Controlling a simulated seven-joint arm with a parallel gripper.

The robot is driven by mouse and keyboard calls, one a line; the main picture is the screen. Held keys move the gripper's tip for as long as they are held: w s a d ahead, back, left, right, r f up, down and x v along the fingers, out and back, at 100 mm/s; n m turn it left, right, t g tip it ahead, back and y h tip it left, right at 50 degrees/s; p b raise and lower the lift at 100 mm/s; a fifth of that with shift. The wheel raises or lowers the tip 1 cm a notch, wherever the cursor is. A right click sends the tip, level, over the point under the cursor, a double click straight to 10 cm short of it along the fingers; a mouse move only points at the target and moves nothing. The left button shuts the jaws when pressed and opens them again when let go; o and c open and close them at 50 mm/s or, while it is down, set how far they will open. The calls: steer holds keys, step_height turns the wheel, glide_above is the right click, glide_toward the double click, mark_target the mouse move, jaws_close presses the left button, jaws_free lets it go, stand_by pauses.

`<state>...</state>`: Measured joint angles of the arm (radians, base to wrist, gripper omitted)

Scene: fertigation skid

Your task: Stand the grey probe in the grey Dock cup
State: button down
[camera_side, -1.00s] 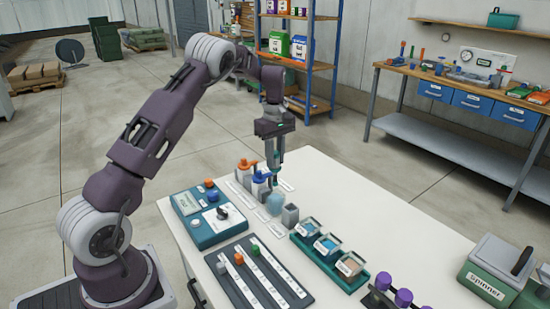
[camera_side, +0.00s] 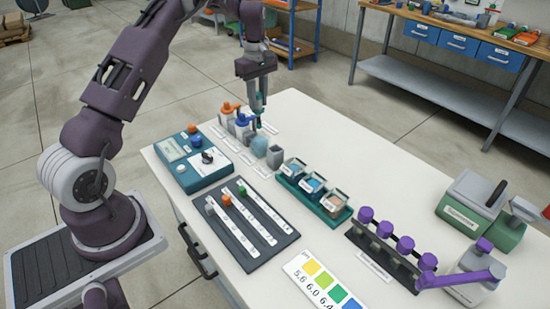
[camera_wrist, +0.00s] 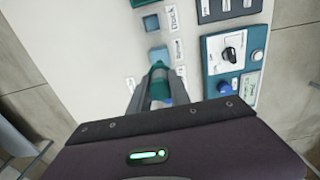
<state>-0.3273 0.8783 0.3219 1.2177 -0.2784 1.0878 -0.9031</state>
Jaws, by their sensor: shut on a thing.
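My gripper (camera_side: 258,115) points down over the row of cups and probes. The grey Dock cup (camera_side: 275,156) stands upright at the right end of the row. It seems to be the square blue-grey cup (camera_wrist: 151,22) beside a label in the wrist view. A light blue cup (camera_side: 259,146) stands between my gripper and the grey cup.
Orange-topped (camera_side: 229,112) and blue-topped (camera_side: 242,124) holders stand left of my gripper. A teal control box (camera_side: 192,158) lies in front. A green tray (camera_side: 312,187) with labelled pots lies right of the grey cup. The table behind the tray is bare.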

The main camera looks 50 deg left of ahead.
stand_by(0.3)
steer(key=d, duration=0.8)
step_height(320, 180, down, 9)
steer(key=c, duration=1.1)
jaws_free()
steer(key=shift+r, duration=3.5)
